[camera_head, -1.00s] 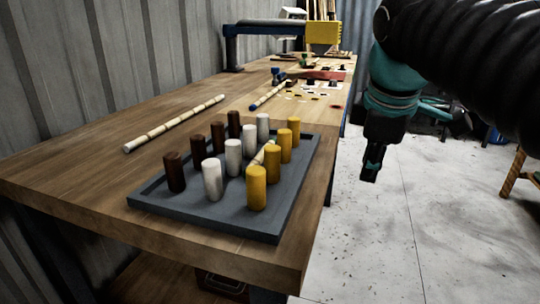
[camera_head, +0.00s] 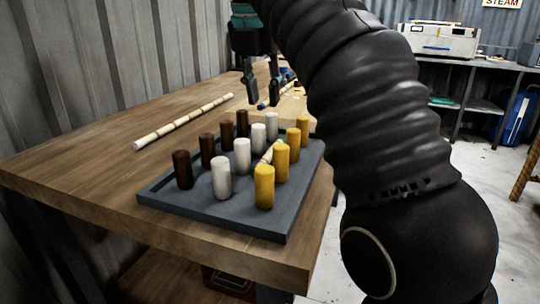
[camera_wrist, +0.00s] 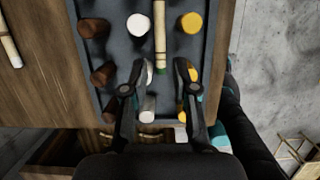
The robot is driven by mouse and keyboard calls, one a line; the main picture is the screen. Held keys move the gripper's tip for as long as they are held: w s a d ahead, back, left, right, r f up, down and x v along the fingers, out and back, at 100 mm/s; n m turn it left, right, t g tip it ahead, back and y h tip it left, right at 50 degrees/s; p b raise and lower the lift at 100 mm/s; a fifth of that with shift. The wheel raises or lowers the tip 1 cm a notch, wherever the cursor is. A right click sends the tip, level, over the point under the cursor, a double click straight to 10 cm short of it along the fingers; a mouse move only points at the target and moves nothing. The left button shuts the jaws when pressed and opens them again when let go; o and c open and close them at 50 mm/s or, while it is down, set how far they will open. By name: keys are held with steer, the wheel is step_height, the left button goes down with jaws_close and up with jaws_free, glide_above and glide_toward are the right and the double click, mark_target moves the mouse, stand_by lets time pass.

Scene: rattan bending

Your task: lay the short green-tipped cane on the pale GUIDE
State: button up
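The short green-tipped cane lies in a dark grey tray (camera_head: 215,207), between the white and the yellow pegs. Its pale shaft (camera_head: 267,156) is partly hidden by yellow pegs in the head view. In the wrist view the cane (camera_wrist: 159,35) runs lengthwise, its green end towards my gripper. My gripper (camera_wrist: 159,68) is open and empty, one finger on each side of the line of the green end. In the head view my gripper (camera_head: 262,97) hangs with spread fingers beyond the tray. I cannot tell which thing is the pale guide.
Brown pegs (camera_head: 182,170), white pegs (camera_head: 222,178) and yellow pegs (camera_head: 264,187) stand upright in rows in the tray. A longer pale cane (camera_head: 183,121) lies on the wooden table (camera_head: 85,165) to its left. A white machine (camera_head: 438,40) stands on a back bench.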

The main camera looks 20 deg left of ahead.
glide_above(269, 151)
steer(key=s, duration=0.2)
steer(key=x, duration=0.2)
steer(key=s+x, duration=0.1)
steer(key=x, duration=0.3)
steer(key=shift+s+f, duration=0.1)
steer(key=shift+f, duration=0.35)
steer(key=shift+x, duration=3.05)
steer(key=shift+s, duration=0.1)
steer(key=shift+c, duration=0.2)
jaws_close()
